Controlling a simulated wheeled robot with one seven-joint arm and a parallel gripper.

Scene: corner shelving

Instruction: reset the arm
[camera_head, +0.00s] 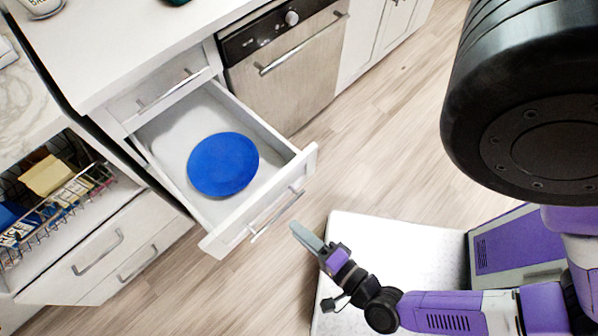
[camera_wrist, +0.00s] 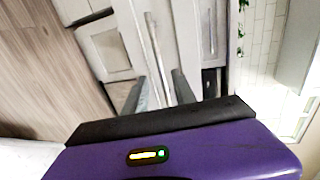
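My gripper (camera_head: 297,227) is at the lower middle of the head view, just off the front of the open drawer (camera_head: 213,246) and near its handle (camera_head: 277,216). In the wrist view its two grey fingers (camera_wrist: 163,90) stand apart. A long handle bar (camera_wrist: 155,50) shows beyond and between them, and I see nothing clamped. How close the fingers are to the handle is hard to tell. A blue plate (camera_head: 223,164) lies inside the drawer. My arm's purple and black links stretch from the lower right.
A dishwasher (camera_head: 287,68) stands right of the drawer. A closed drawer (camera_head: 165,92) is above the open one. At left, a wire rack (camera_head: 62,202) holds boxes above more drawers (camera_head: 105,255). The wooden floor (camera_head: 385,125) is clear right of the open drawer.

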